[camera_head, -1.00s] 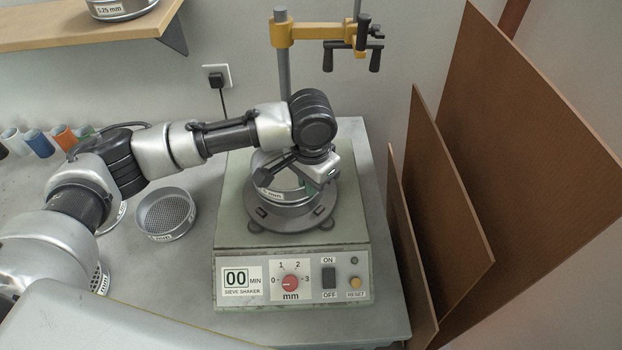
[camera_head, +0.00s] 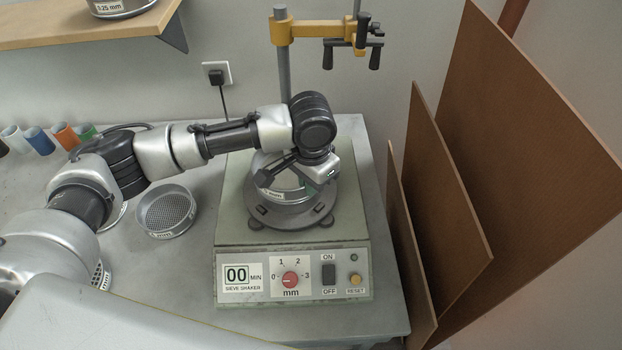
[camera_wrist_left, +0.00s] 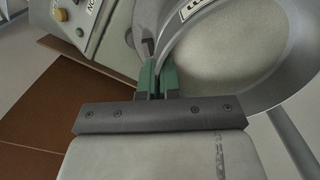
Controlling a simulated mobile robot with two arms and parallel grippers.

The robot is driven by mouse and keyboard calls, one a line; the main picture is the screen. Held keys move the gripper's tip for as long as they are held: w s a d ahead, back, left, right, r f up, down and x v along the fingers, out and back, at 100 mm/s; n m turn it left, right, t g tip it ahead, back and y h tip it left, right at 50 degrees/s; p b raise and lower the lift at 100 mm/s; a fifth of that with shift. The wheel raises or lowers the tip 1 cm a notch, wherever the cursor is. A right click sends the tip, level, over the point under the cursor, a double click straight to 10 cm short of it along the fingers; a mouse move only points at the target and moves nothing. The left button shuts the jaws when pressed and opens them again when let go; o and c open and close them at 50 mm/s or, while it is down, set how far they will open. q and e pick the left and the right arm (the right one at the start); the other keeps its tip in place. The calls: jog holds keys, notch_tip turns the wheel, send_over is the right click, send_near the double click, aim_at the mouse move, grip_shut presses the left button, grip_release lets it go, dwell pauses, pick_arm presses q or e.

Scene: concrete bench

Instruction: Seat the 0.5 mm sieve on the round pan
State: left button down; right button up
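A metal sieve with a fine pale mesh and a white label (camera_head: 271,194) is over the middle of the shaker plate. Its label is too small to read, so I cannot tell its size. My left gripper (camera_head: 322,172) is at its right rim. In the left wrist view the green fingers (camera_wrist_left: 158,82) are closed on the wall of this sieve (camera_wrist_left: 225,60). A grey round base (camera_head: 290,217) with small lugs shows beneath it. I cannot tell the round pan apart from this base, nor whether the sieve touches it. My right gripper is not in view.
The sieve shaker (camera_head: 230,235) has a front control panel. A yellow clamp (camera_head: 300,29) on a post stands behind it. A coarse sieve (camera_head: 166,212) sits to the left. Brown boards (camera_head: 440,200) lean at the right. A shelf (camera_head: 60,35) is at upper left.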

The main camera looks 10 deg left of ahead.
pick_arm(q)
jog(key=shift+f, duration=0.15)
jog(key=c, duration=1.3)
grip_release()
jog(key=shift+o, duration=0.2)
notch_tip(320, 180, up, 11)
jog(key=shift+f+b, duration=0.1)
jog(key=shift+b, duration=0.55)
